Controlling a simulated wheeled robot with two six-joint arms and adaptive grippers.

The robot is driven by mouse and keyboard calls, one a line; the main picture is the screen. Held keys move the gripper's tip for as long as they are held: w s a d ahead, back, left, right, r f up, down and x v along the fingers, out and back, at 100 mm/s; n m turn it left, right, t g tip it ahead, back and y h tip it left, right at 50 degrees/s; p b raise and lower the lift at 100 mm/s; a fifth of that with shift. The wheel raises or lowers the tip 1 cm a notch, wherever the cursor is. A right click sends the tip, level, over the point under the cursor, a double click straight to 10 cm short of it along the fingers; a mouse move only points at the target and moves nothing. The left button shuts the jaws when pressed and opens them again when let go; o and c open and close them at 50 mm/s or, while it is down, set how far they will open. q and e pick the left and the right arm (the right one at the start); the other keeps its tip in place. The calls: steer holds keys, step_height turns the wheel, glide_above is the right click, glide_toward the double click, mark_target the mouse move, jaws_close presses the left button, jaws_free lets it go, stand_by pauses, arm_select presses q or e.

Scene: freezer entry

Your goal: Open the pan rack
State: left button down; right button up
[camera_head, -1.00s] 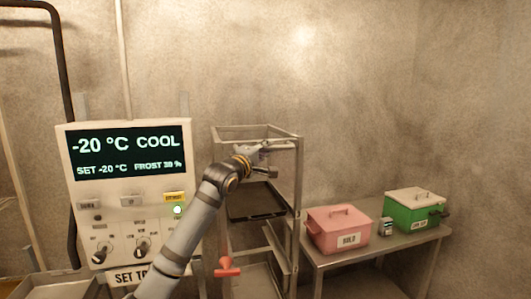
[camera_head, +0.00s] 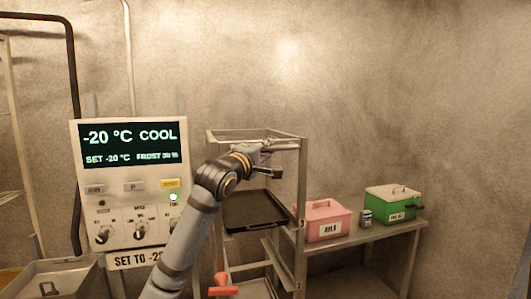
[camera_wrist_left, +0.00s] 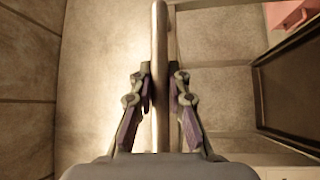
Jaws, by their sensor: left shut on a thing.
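The pan rack (camera_head: 302,185) is a tall metal frame standing right of the control panel. A dark pan (camera_head: 254,210) lies on a shelf in it, and the pan's edge also shows at the right of the left wrist view (camera_wrist_left: 290,90). My left gripper (camera_head: 268,160) is at the upper part of the rack. In the left wrist view my left gripper (camera_wrist_left: 160,100) is shut on a pale metal bar (camera_wrist_left: 160,45) that runs between its fingers. The arm hides part of the rack's left side. My right gripper is not in view.
A control panel (camera_head: 115,195) reading -20 °C COOL stands at the left. A red handle (camera_head: 222,288) is low in front of the rack. A pink box (camera_head: 323,222) and a green box (camera_head: 395,203) sit on a metal table (camera_head: 375,238) at the right.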

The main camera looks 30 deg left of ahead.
arm_select(q)
steer(key=shift+s+d+f, duration=0.1)
steer(key=shift+s+d, duration=0.05)
steer(key=shift+d, duration=0.05)
steer(key=c, duration=1.3)
jaws_free()
